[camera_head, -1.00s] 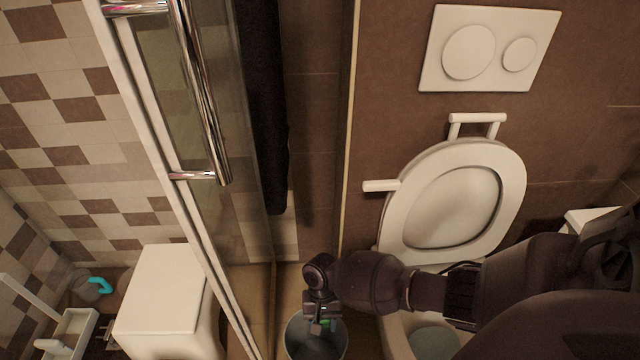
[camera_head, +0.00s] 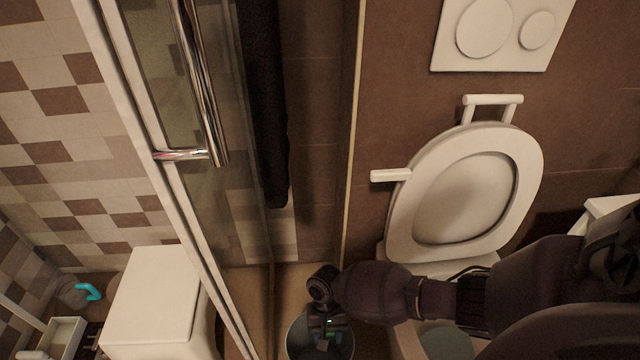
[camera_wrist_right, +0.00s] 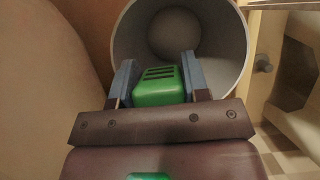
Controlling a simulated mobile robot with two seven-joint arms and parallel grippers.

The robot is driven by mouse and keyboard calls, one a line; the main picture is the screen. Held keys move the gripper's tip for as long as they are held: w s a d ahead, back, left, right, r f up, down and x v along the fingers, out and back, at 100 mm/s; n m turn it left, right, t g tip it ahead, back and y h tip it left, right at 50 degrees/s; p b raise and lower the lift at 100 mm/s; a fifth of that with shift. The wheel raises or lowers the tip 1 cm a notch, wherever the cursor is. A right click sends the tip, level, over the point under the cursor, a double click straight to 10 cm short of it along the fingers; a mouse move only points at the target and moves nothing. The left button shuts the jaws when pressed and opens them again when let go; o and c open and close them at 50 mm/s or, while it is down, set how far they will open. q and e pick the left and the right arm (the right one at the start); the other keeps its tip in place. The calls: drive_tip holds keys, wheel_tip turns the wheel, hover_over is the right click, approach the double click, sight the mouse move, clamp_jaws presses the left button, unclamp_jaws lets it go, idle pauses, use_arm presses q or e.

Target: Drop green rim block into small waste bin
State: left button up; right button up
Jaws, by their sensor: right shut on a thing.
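The green rim block (camera_wrist_right: 158,86) is between the two fingers of my right gripper (camera_wrist_right: 158,80) in the right wrist view. The gripper is shut on it. The small waste bin (camera_wrist_right: 228,42) is a grey round bin, and the block shows in front of its open mouth. In the head view the bin (camera_head: 293,338) stands at the bottom centre, and my right gripper (camera_head: 325,340) is over its opening. I cannot tell how far the block is from the rim. The bin looks empty inside. My left gripper is not in view.
The toilet (camera_head: 402,232) with its lid raised stands right of the bin. A glass shower door with a chrome handle (camera_head: 205,90) is on the left. A white stool-like box (camera_head: 150,300) stands behind the glass. A dark towel (camera_head: 265,110) hangs beside it.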

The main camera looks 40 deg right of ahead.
drive_tip(key=o, duration=1)
drive_tip(key=shift+w+r, duration=0.1)
drive_tip(key=shift+r, duration=0.1)
drive_tip(key=p+v, duration=0.4)
drive_tip(key=v, duration=0.5)
drive_tip(key=shift+w+r, duration=0.1)
drive_tip(key=shift+r, duration=0.15)
drive_tip(key=shift+w+d+r, duration=0.1)
drive_tip(key=shift+d+r, duration=0.1)
drive_tip(key=shift+r, duration=0.25)
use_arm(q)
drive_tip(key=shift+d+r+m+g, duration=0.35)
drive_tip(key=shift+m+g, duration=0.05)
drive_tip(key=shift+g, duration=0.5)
